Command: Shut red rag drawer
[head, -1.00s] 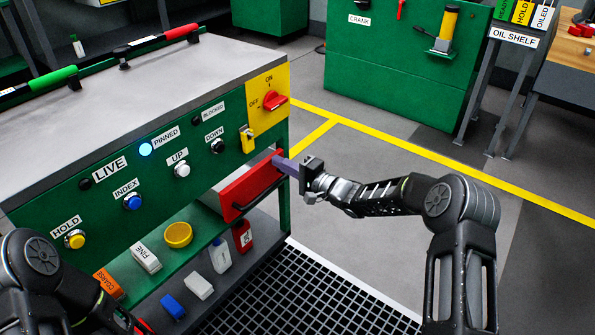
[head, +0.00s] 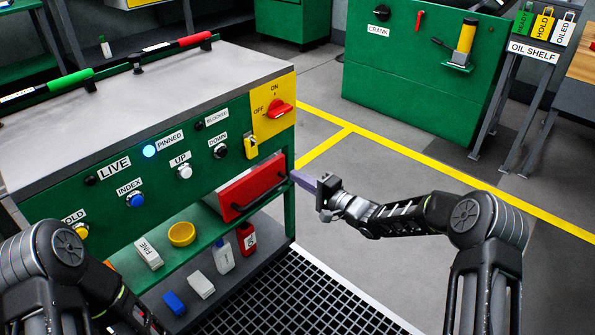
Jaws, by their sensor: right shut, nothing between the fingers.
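The red drawer (head: 253,189) is in the green bench, below the yellow ON/OFF panel. It has a dark bar handle (head: 258,194) across its front. A strip of its grey side shows at the left, so its front appears to stand out from the bench a little. My right gripper (head: 299,177) is just right of the drawer front, beside the bench's corner post. Its purplish fingers are shut and empty, pointing left, with a small visible gap to the drawer. My left arm is at the lower left; its gripper is out of view.
Under the drawer, a shelf (head: 240,270) holds a red can (head: 246,238), a white bottle (head: 223,256) and small blocks. A yellow bowl (head: 181,234) stands left of the drawer. A black floor grating (head: 295,295) lies in front. The grey floor to the right is open.

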